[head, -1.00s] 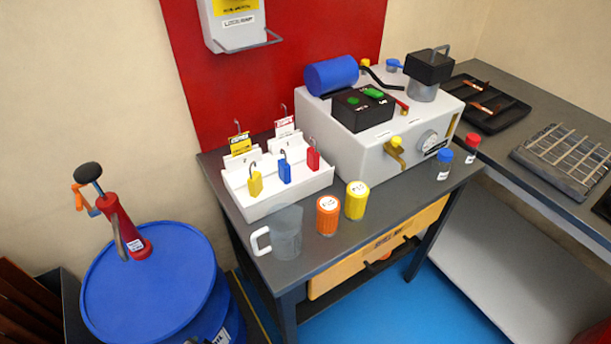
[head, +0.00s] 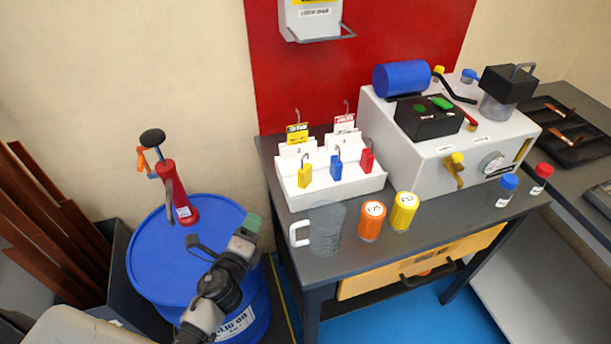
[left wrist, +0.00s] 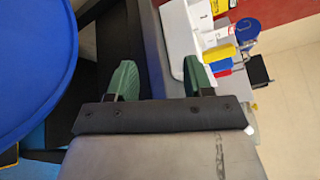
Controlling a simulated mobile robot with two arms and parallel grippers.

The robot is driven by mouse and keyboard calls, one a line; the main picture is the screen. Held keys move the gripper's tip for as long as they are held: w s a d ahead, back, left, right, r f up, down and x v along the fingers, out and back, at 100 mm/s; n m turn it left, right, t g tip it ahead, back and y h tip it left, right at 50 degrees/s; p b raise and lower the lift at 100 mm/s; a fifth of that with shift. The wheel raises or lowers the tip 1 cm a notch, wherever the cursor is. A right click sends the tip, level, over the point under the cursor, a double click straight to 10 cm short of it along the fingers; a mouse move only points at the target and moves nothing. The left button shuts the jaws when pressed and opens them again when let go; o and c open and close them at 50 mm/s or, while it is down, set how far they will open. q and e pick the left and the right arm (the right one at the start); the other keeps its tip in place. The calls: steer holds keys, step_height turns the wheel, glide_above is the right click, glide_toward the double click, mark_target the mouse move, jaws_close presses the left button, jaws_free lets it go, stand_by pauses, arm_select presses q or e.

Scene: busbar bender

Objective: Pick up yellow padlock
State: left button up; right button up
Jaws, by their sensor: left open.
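The yellow padlock (head: 305,176) stands upright with its shackle up in the front left of a white holder (head: 330,186) on the grey table. A blue padlock (head: 336,168) and a red padlock (head: 367,161) stand to its right. My left gripper (head: 224,233) is open and empty, over the blue drum's right side, apart from the padlock and lower left of it in the head view. In the left wrist view, its two green fingers (left wrist: 160,80) are spread wide, and a yellow item (left wrist: 221,53), likely the padlock, shows beyond the right finger. My right gripper is not in view.
The blue drum (head: 160,265) with a red hand pump (head: 178,195) is left of the table. The grey machine (head: 440,165) stands right.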

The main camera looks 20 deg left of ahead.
mark_target(300, 177)
arm_select(q)
steer(key=w+d+r+m+h, duration=0.2)
steer(key=m, duration=0.4)
steer(key=w+d+r+m+h, duration=0.2)
steer(key=w+m+h, duration=0.1)
steer(key=m, duration=0.3)
steer(key=w+d+r+m+h, duration=0.2)
steer(key=w+d+r+m, duration=0.1)
steer(key=m, duration=0.3)
steer(key=shift+m+h+p, duration=0.3)
steer(key=shift+p, duration=0.05)
steer(key=shift+x, duration=2.65)
steer(key=shift+a, duration=0.2)
steer(key=shift+r, duration=0.1)
steer(key=shift+c, duration=0.5)
jaws_close()
